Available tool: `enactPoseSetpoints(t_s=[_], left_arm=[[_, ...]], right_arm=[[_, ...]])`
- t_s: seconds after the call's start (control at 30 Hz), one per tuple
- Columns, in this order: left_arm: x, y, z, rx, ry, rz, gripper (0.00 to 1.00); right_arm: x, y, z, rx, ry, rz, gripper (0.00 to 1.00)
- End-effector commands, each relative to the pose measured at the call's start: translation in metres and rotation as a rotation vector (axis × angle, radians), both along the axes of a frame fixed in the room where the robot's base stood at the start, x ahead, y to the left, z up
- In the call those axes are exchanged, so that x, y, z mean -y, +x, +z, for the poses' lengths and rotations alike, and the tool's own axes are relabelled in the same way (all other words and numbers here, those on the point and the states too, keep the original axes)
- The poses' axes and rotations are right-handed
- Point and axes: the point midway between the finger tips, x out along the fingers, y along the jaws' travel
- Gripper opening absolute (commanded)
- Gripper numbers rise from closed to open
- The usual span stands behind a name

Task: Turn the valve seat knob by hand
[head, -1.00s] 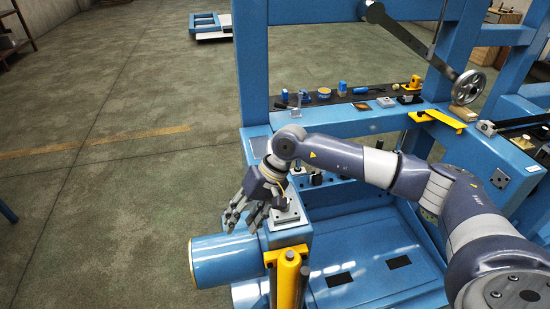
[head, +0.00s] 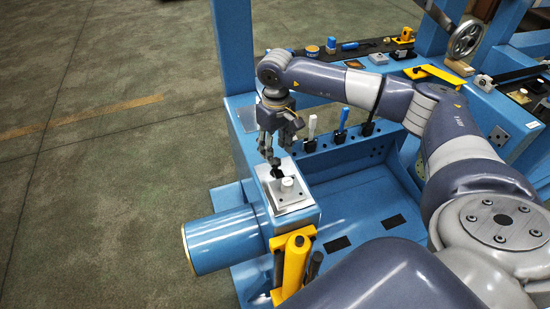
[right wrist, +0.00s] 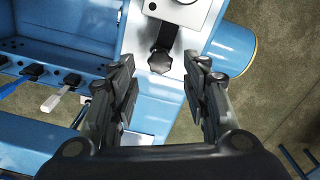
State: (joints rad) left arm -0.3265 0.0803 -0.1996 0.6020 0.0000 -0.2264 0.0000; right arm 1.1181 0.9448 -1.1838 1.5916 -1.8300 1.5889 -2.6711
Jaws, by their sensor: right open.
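The valve seat knob is a small black lobed knob (head: 277,173) by a light metal plate (head: 296,204) on top of the blue frame's near-left corner. In the right wrist view the knob (right wrist: 160,61) shows clearly, with a dark stem running up from it. My right gripper (head: 270,153) hangs just above the knob, fingers pointing down. In the right wrist view its open fingers (right wrist: 160,72) stand on either side of the knob's line, with gaps on both sides and nothing held. My left gripper is not in view.
White (head: 311,128) and blue (head: 342,118) lever handles stand to the right. A yellow post (head: 295,262) and blue cylinder (head: 222,241) are below. Open floor lies left.

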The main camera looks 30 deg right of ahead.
Motion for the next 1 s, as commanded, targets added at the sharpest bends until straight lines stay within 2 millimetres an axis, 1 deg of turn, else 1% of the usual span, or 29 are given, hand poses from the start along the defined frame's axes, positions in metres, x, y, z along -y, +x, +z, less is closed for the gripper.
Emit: enactPoseSetpoints(t_s=[0.03, 0.07, 0.13, 0.3, 0.4, 0.57, 0.8, 0.9, 1.0], left_arm=[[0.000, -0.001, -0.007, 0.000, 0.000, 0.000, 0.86], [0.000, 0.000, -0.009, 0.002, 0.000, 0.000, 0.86], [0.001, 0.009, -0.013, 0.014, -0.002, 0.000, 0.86], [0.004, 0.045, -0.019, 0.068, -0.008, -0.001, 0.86], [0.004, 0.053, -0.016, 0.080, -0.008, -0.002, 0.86], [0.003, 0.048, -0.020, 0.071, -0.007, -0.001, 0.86], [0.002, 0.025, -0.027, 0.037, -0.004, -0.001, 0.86], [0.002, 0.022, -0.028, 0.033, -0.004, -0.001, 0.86], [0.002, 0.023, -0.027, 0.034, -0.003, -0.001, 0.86]], right_arm=[[0.000, 0.000, -0.011, -0.001, 0.000, 0.000, 0.43], [0.000, 0.000, -0.014, -0.001, 0.000, 0.000, 0.43], [0.000, 0.000, -0.022, 0.000, 0.001, 0.000, 0.43], [0.000, 0.000, -0.042, -0.001, 0.000, 0.000, 0.43], [0.000, 0.001, -0.039, 0.002, 0.001, 0.000, 0.43], [0.000, 0.001, -0.042, 0.001, 0.001, 0.000, 0.43], [-0.001, 0.001, -0.047, 0.001, 0.001, 0.000, 0.43], [-0.001, 0.001, -0.046, 0.001, 0.001, -0.001, 0.43], [-0.001, 0.001, -0.046, 0.001, 0.001, -0.001, 0.43]])
